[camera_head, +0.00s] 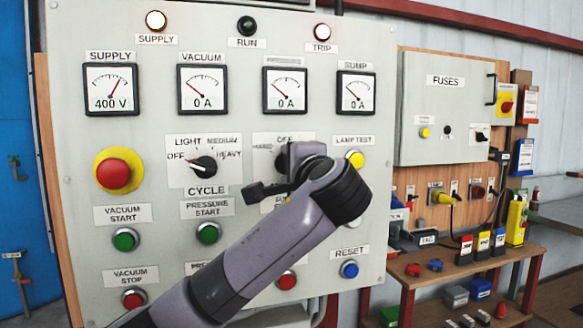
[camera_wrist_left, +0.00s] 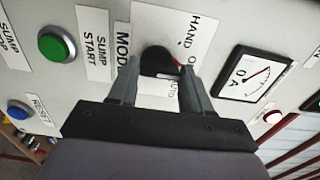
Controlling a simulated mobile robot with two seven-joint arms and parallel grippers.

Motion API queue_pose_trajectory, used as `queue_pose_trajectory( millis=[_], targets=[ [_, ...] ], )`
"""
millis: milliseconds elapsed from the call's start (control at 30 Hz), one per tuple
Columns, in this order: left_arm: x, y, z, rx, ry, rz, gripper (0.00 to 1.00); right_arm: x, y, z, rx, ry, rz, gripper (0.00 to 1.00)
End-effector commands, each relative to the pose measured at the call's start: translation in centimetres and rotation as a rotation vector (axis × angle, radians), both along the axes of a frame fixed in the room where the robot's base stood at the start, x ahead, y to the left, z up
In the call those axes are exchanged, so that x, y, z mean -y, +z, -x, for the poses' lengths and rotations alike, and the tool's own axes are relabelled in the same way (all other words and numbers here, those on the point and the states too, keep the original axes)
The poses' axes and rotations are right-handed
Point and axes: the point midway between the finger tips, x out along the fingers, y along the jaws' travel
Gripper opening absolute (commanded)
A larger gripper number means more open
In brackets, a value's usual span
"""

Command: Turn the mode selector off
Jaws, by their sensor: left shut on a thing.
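The mode selector is a black rotary knob (camera_wrist_left: 156,62) on a white label on the grey panel. HAND, part of OFF and AUTO can be read around it in the left wrist view, with MODE beside it. In the head view the knob (camera_head: 281,161) is mostly hidden behind my left arm and gripper, with OFF above it. My left gripper (camera_wrist_left: 158,72) is shut on the knob, one finger on each side. A reddish mark shows by the finger on the OFF side, but I cannot tell for sure which position the knob points to. My right gripper is in neither view.
The cycle selector (camera_head: 204,165) is left of the mode selector. The yellow lamp test button (camera_head: 355,158) is close to its right, the sump meter (camera_head: 356,92) above right. A red emergency button (camera_head: 114,173) is far left. The fuse box (camera_head: 445,108) stands right of the panel.

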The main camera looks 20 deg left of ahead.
Motion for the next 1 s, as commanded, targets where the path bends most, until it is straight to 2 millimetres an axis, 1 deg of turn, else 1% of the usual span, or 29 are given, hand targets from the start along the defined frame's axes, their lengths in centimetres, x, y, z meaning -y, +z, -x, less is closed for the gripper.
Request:
queue_pose_trajectory(
  millis=[200,233,267,300,567,667,767,1000],
  targets=[
    [0.0,-0.2,0.0,-0.004,0.002,0.001,0.18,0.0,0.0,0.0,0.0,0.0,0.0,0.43],
    [0.0,-0.2,0.0,-0.004,0.002,0.001,0.52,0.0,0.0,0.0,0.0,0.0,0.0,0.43],
    [0.0,-0.2,0.0,-0.004,0.002,0.001,0.62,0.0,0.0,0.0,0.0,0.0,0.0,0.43],
    [0.0,-0.2,0.0,-0.004,0.002,0.0,0.74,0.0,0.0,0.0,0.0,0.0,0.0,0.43],
    [0.0,-0.1,0.0,-0.002,0.0,-0.001,0.74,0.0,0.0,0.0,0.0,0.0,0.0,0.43],
    [0.3,-0.1,0.4,-0.001,-0.001,0.0,0.74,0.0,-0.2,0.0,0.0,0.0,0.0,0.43],
    [1.1,-0.2,1.4,0.0,-0.003,-0.001,0.74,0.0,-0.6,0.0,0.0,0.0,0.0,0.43],
    [3.2,-0.2,4.6,-0.001,-0.003,0.0,0.74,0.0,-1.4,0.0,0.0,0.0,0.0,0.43]
  ],
)
